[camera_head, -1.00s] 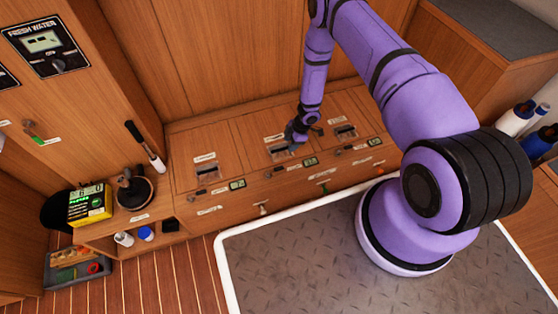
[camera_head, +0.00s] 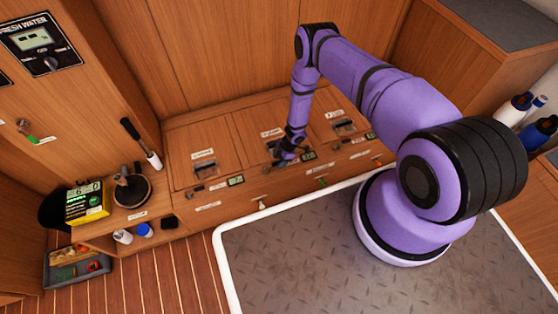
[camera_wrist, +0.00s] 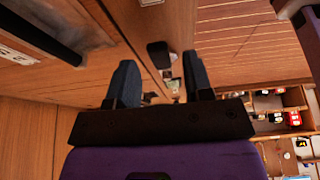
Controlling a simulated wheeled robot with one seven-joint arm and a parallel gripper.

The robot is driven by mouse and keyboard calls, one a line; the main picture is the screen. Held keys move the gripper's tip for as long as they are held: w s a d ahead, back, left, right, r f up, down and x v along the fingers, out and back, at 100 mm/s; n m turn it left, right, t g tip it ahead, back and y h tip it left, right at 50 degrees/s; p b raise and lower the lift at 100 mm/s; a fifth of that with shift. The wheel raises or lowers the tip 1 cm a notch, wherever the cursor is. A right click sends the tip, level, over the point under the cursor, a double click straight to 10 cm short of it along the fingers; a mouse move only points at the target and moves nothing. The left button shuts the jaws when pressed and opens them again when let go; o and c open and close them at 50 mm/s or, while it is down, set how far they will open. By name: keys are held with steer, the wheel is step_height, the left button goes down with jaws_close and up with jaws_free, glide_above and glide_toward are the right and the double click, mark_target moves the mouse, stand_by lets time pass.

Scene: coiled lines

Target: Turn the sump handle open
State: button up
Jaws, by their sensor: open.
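A low wooden bench front carries a row of small handles and labels; I cannot read which is the sump one. In the head view a pale handle (camera_head: 262,203), a green handle (camera_head: 323,180) and an orange handle (camera_head: 378,163) sit along its lower front. My gripper (camera_head: 287,155) is at the middle section, by the bench's top front edge, and hides part of what is there. In the wrist view my gripper (camera_wrist: 160,82) has its two dark fingers apart. A small black handle (camera_wrist: 159,53) shows beyond and between them; no contact is visible.
A dark recessed bar (camera_wrist: 45,30) is close at the wrist view's upper left. At left stand a shelf with a yellow box (camera_head: 88,203) and a fresh water panel (camera_head: 40,43). Bottles (camera_head: 513,108) stand at right. The grey floor plate (camera_head: 290,260) is clear in front.

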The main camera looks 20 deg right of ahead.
steer(key=shift+a+f, duration=0.2)
steer(key=shift+f, duration=0.2)
jaws_close()
